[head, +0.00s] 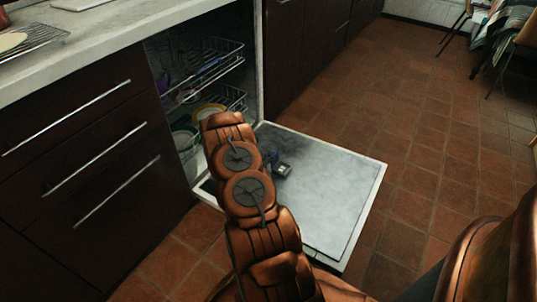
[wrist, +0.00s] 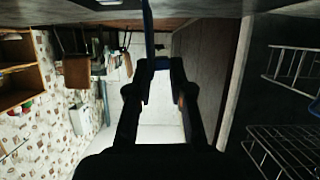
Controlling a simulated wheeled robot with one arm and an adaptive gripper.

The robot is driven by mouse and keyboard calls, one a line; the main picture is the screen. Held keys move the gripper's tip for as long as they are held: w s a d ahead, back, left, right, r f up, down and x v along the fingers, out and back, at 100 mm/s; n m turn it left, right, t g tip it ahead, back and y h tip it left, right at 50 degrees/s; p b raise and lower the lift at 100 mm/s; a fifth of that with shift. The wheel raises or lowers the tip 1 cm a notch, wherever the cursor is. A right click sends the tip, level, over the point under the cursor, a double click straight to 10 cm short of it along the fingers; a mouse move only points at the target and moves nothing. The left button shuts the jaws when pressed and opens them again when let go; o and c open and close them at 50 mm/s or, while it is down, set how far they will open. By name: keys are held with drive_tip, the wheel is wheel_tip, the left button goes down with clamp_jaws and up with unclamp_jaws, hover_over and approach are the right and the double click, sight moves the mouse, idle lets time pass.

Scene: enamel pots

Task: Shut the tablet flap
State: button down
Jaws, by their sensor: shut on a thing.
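The dishwasher door (head: 335,190) lies open and flat, with its pale inner face up. A small dark and blue-grey part, which looks like the tablet compartment (head: 283,169), shows on the door just right of my arm. In the wrist view a thin blue strip, seen nearly edge-on, looks like the tablet flap (wrist: 148,35), standing out from the door's face. In the head view my arm hides the gripper and part of the door.
The dishwasher racks (head: 215,65) hold some dishes inside the opening on the left. Dark drawers (head: 90,130) under a pale counter stand left of it. The tiled floor (head: 420,160) right of the door is clear; chairs stand far right.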

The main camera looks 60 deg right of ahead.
drive_tip(key=shift+s+r+m+t+p, duration=0.3)
drive_tip(key=shift+s+m+p, duration=0.1)
drive_tip(key=shift+p, duration=0.4)
drive_tip(key=shift+s+m+t+p, duration=0.4)
drive_tip(key=shift+s+m+p, duration=0.2)
drive_tip(key=shift+p, duration=0.15)
drive_tip(key=s+m+t, duration=0.1)
drive_tip(key=s+f+m+t, duration=0.1)
drive_tip(key=m, duration=0.1)
drive_tip(key=shift+s+d+f, duration=0.1)
drive_tip(key=shift+s, duration=0.25)
drive_tip(key=s+m+b, duration=0.1)
drive_tip(key=s+f+m+t+b, duration=0.1)
drive_tip(key=shift+f+m+t+h, duration=0.25)
drive_tip(key=shift+m+t+h, duration=0.05)
drive_tip(key=shift+s+d+f+m+t+h+b, duration=0.1)
drive_tip(key=shift+s+f+m+t+h+b, duration=0.3)
drive_tip(key=shift+m+b, duration=0.5)
drive_tip(key=shift+s+f+m+t+h+b, duration=0.25)
drive_tip(key=shift+f+m+t+b, duration=0.2)
drive_tip(key=shift+m+b, duration=0.45)
drive_tip(key=c, duration=1.1)
unclamp_jaws()
drive_tip(key=shift+s, duration=0.1)
drive_tip(key=shift+f, duration=0.1)
